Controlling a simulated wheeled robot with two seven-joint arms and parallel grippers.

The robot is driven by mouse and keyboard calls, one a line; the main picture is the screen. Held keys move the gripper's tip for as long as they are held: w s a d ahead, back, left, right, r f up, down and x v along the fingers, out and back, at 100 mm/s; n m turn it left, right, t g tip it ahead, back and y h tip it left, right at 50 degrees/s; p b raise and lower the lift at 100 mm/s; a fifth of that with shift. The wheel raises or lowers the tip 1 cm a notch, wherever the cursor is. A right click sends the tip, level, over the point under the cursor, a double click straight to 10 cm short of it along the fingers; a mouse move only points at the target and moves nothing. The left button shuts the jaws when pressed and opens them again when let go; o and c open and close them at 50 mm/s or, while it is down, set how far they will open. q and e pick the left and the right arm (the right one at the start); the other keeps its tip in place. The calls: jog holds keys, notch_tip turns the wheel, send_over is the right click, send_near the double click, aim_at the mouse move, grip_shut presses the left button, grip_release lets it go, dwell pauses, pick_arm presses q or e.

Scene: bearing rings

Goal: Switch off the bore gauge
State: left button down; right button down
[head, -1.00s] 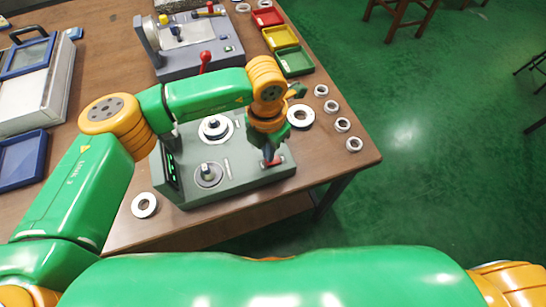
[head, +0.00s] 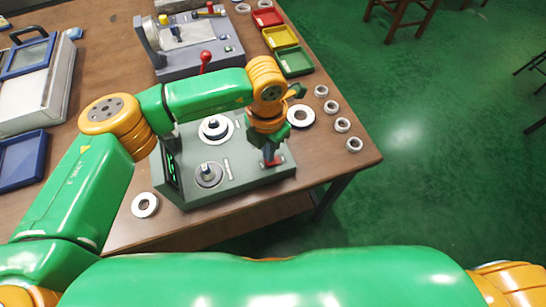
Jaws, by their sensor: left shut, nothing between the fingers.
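The bore gauge (head: 228,186) is a grey-green box near the table's front edge, with a dark display (head: 172,170) showing green marks on its left side. Two round gauge posts stand on its top, a rear one (head: 214,128) and a front one (head: 208,174). A red switch (head: 279,160) sits at the right end of its top. My left gripper (head: 269,160) is shut and empty, pointing down at the red switch, which it partly hides. I cannot tell whether it touches the switch. My right gripper is out of view.
Bearing rings lie on the table: one (head: 145,205) left of the gauge, one (head: 301,117) behind my gripper, and several smaller ones at the right edge. A grey machine with a red-knobbed lever (head: 205,57) stands behind. Red, yellow and green trays (head: 295,62) are at the back right.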

pick_arm(q)
jog(key=shift+f+b, duration=0.95)
dwell(0.7)
jog(key=shift+s+r, duration=0.1)
notch_tip(320, 180, up, 7)
jog(key=p, duration=0.4)
dwell(0.4)
